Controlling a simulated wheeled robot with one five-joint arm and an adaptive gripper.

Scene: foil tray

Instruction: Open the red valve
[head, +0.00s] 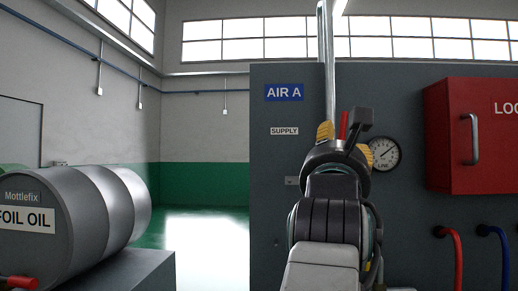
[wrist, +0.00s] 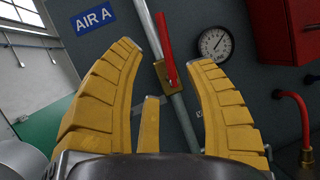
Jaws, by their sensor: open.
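The red valve lever (wrist: 166,48) shows in the wrist view, fixed to a brass valve body (wrist: 172,75) on a metal pipe (wrist: 148,22). The lever runs roughly along the pipe, its upper end free. In the head view only a bit of the red lever (head: 343,124) shows beside the pipe (head: 329,62); the valve body is hidden behind my arm. My gripper (wrist: 167,54) is open, its yellow fingers framing the valve left and right in the wrist view. It also shows in the head view (head: 345,143), in front of the panel. I see no contact with the lever.
A pressure gauge (head: 384,153) is right of the valve, and a red box (head: 473,150) further right. Red (head: 457,258) and blue (head: 503,255) hoses hang below. An AIR A sign (head: 284,92) is on the panel. A grey oil drum (head: 85,203) lies at left. Open floor shows between.

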